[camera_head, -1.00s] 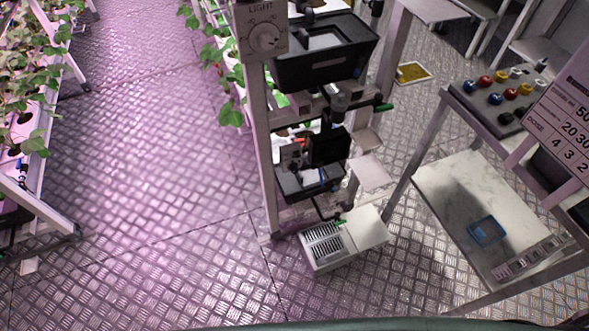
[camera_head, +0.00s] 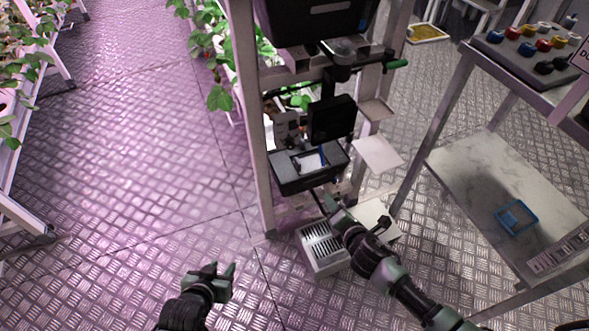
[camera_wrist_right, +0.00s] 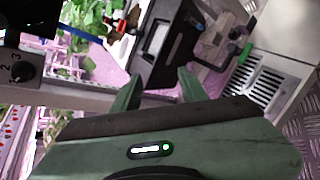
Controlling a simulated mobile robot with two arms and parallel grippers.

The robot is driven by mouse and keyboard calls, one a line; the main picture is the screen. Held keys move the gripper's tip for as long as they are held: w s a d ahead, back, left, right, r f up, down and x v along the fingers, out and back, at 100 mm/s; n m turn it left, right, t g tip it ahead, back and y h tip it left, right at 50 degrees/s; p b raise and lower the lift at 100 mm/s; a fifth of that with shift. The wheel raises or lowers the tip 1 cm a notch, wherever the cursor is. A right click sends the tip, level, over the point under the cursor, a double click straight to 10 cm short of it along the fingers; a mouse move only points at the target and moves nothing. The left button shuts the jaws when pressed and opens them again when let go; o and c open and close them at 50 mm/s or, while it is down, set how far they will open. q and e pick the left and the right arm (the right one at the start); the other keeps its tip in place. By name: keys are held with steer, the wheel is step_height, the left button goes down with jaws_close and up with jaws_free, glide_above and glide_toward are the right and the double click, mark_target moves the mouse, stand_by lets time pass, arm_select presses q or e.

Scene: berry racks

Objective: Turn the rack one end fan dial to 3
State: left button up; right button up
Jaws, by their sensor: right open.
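A dark round dial knob (camera_wrist_right: 24,71) with the numbers 2 and 3 beside it sits on a pale panel at the left edge of the right wrist view. Its name label is not readable, so I cannot tell whether it is the fan dial. No dial face shows clearly in the head view. My right gripper (camera_head: 345,210) is in front of the lower end of the rack (camera_head: 247,110), above the vented box. In the wrist view its fingers (camera_wrist_right: 160,76) are apart and empty, away from the knob. My left gripper (camera_head: 222,272) is low over the floor, fingers apart and empty.
A black tray (camera_head: 300,182) is on the rack's lower level. A white vented box (camera_head: 323,262) stands on the floor below. A side table (camera_head: 470,165) with a blue basket (camera_head: 516,217) is at the right. The floor at the left is clear.

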steer(key=w+a+r+n+t+y+b, duration=0.2)
steer(key=w+a+r+n+t+b, duration=0.1)
steer(key=a+r+n+b, duration=0.25)
steer(key=n+t+y+b, duration=0.1)
steer(key=n+t+y, duration=0.1)
steer(key=n, duration=0.5)
glide_toward(292, 147)
steer(key=w, duration=0.1)
steer(key=shift+m, duration=0.35)
steer(key=b+x, duration=0.1)
steer(key=x, duration=0.5)
steer(key=shift+w+a, duration=0.25)
steer(key=shift+w, duration=0.05)
steer(key=shift+w+a+r+b, duration=0.1)
steer(key=shift+w+b, duration=0.2)
steer(key=shift+w, duration=0.1)
arm_select(q)
steer(key=w+d+r+t+h, duration=0.1)
steer(key=w+r+t, duration=0.1)
steer(key=r, duration=0.8)
steer(key=w+d+r+t+h, duration=0.1)
steer(key=r+t, duration=0.4)
steer(key=r, duration=0.5)
steer(key=shift+w+d+r+t, duration=0.15)
steer(key=shift+w+r+t, duration=0.2)
steer(key=shift+w, duration=0.45)
arm_select(e)
steer(key=shift+c, duration=0.3)
jaws_close()
